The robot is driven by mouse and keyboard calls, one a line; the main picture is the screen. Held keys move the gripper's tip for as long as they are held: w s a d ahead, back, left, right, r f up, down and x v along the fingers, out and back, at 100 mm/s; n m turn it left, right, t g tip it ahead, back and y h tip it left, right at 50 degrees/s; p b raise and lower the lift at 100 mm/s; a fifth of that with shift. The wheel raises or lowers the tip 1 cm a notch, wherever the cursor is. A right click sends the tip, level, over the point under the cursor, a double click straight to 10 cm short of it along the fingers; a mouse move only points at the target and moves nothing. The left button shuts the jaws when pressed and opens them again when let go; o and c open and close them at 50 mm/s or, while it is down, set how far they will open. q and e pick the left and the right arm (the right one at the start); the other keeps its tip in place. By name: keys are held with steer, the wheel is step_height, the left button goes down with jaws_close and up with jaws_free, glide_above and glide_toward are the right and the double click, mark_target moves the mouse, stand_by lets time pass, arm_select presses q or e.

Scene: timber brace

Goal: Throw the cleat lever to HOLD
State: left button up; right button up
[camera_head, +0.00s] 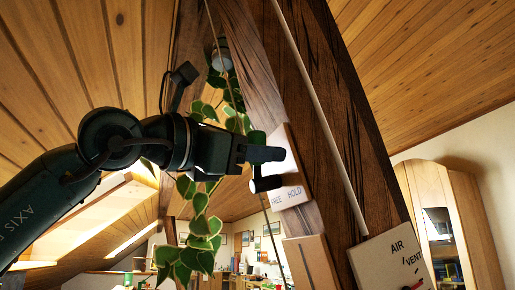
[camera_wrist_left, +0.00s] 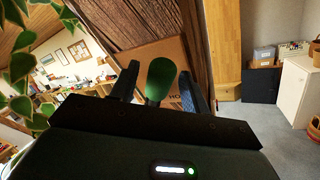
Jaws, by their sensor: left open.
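The cleat's pale label plate (camera_head: 290,197) is fixed to the dark timber brace and reads FREE at left and HOLD at right. My left gripper (camera_head: 266,169) is open in front of the plate, its fingers pointing right. In the left wrist view, the lever's green rounded handle (camera_wrist_left: 160,78) stands between the two spread fingers of my left gripper (camera_wrist_left: 159,88), with visible gaps on both sides. Part of the HOLD lettering shows just right of the handle. In the head view I cannot make out the handle clearly behind my gripper. My right gripper is not in view.
The dark timber brace (camera_head: 345,130) runs diagonally, with a pale rope (camera_head: 318,115) along it. A trailing leafy plant (camera_head: 200,225) hangs close below and behind my left arm. An AIR VENT panel (camera_head: 390,262) sits at the lower right. A wooden cabinet (camera_head: 470,225) stands beyond.

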arm_select(q)
steer(key=b+v, duration=0.2)
steer(key=v, duration=1)
steer(key=shift+s+a, duration=0.25)
steer(key=shift+a, duration=0.05)
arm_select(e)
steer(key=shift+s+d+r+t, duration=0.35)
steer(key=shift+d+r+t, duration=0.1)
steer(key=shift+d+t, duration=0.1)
arm_select(q)
steer(key=shift+f, duration=0.1)
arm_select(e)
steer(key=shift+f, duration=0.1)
